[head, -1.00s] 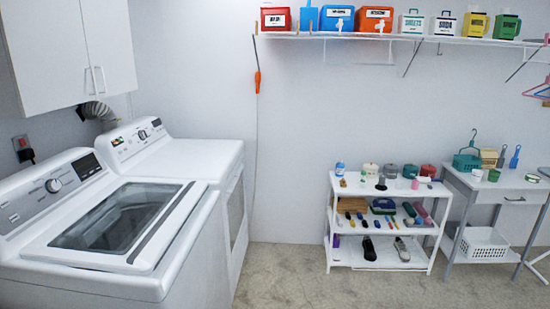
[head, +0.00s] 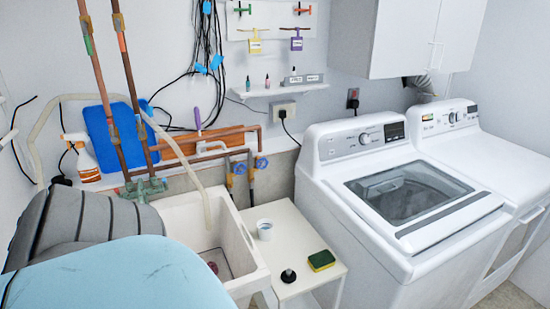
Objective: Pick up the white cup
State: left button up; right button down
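A small white cup (head: 265,229) with a bluish inside stands upright on a low white side table (head: 290,222), between the sink and the washing machine. Neither of my grippers shows in the head view, so whether they are open or shut is hidden. Nothing is seen touching the cup.
A black plunger-like item (head: 288,276) and a green-yellow sponge (head: 321,260) share the side table. A white sink (head: 180,212) stands left of it, a washing machine (head: 335,205) right. A light-blue rounded surface (head: 120,275) and a grey striped item (head: 85,225) fill the lower left.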

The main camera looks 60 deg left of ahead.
aim_at(265, 227)
jog(key=u, duration=1.95)
